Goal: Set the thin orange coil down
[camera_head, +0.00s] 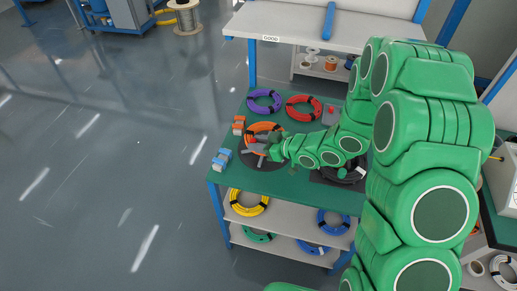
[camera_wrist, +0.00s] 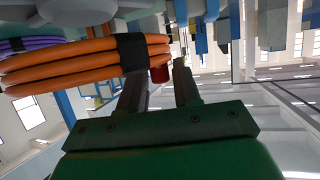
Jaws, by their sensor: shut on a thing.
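The orange coil (camera_head: 264,127), bound with black bands, is at the left part of the green worktable, over a dark round pad (camera_head: 246,158). My gripper (camera_head: 262,147) reaches in from the right and is shut on the coil's near side. In the wrist view the orange strands (camera_wrist: 75,66) run from the left to my gripper's fingers (camera_wrist: 158,82), with a black band at the left finger. Whether the coil touches the pad or hangs just above it, I cannot tell.
A purple coil (camera_head: 264,100) and a red coil (camera_head: 303,107) lie behind. A black coil (camera_head: 352,174) lies right, partly under my arm. Orange (camera_head: 239,125) and blue (camera_head: 221,159) small items line the left edge. Yellow (camera_head: 249,203) and other coils sit on lower shelves.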

